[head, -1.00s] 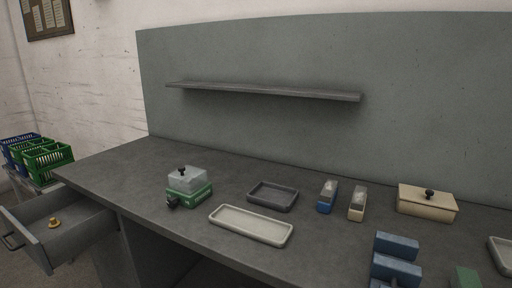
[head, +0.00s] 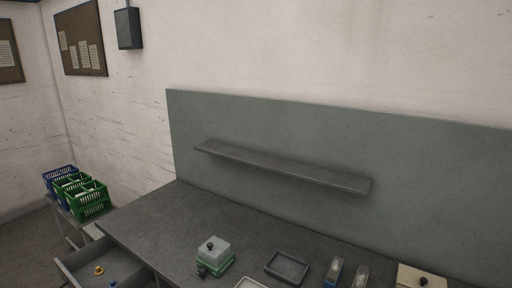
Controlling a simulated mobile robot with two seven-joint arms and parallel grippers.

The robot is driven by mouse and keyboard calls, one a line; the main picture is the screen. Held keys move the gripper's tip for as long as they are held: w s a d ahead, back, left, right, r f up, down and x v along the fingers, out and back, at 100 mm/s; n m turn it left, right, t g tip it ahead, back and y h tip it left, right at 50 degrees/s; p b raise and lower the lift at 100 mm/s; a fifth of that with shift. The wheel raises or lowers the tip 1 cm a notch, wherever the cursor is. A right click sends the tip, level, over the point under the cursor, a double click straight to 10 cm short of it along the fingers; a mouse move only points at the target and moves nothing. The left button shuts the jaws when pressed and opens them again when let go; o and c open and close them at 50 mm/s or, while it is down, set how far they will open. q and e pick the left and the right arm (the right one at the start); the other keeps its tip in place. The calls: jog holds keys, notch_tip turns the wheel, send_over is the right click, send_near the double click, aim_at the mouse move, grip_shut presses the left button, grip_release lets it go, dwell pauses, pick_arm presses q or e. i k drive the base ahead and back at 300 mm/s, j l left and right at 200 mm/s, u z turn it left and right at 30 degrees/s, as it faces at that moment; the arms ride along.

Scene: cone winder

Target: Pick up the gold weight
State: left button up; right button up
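The gold weight (head: 99,270) is a small yellow knobbed piece lying in the open drawer (head: 73,272) at the lower left of the head view. Part of a small blue thing (head: 113,284) shows beside it, cut off by the bottom edge. The near part of the drawer is out of the picture. Neither of my grippers is in view.
The grey bench (head: 170,222) has a green box with a clear lid (head: 214,254), a grey tray (head: 287,268) and a cream box (head: 420,277). A shelf (head: 285,170) juts from the back panel. Green crates (head: 88,202) and a blue crate (head: 58,173) stand left.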

aim_at(98, 271)
jog(key=u, duration=1.45)
